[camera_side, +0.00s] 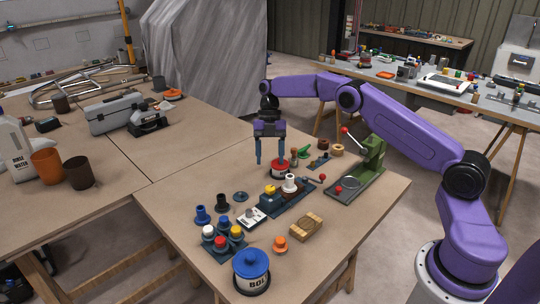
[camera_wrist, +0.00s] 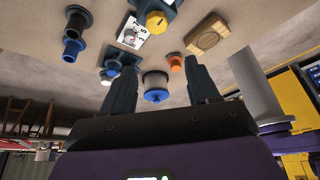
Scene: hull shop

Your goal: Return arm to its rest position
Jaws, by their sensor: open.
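My gripper (camera_side: 270,160) hangs pointing down over the far part of the near wooden table (camera_side: 185,190). Its two blue fingers are apart. In the side view a red-topped round piece (camera_side: 280,169) sits close to the fingertips; I cannot tell its exact distance from them. In the wrist view the fingers of my gripper (camera_wrist: 162,70) are spread with nothing held between them. A white pot with a blue lid (camera_wrist: 155,87) shows farther off between them. My purple arm reaches over from the right, bent at its elbow.
Near my gripper are a blue block with a white knob (camera_side: 289,184) and a green lever press (camera_side: 368,160). Toward the front are a rack of coloured caps (camera_side: 222,241), the blue-lidded pot (camera_side: 251,272) and a wooden block (camera_side: 306,226). A grey draped sheet (camera_side: 205,50) stands behind.

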